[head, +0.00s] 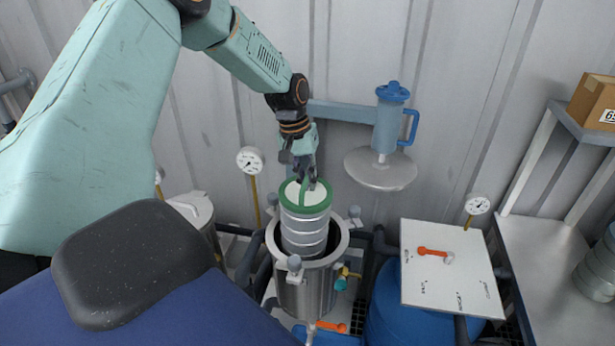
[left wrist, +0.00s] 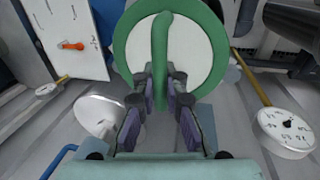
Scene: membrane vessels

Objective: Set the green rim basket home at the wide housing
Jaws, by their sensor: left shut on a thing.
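The green rim basket (head: 305,220) is a ribbed metal cylinder with a green rim and a green bar across its white top. It stands about upright, its lower part inside the mouth of the open steel wide housing (head: 306,290), which hides its bottom end. I cannot tell whether it touches the housing's floor. My left gripper (head: 306,180) is above it, shut on the green bar. In the left wrist view the basket's green rim and bar (left wrist: 160,50) show between the fingers (left wrist: 160,85). My right gripper is not in view.
A blue swing arm with a round lid (head: 381,170) is swung to the right of the housing. A white board with an orange-handled valve (head: 450,285) lies over a blue drum (head: 385,310). Gauges (head: 250,160) stand nearby. A shelf with a cardboard box (head: 594,102) is at right.

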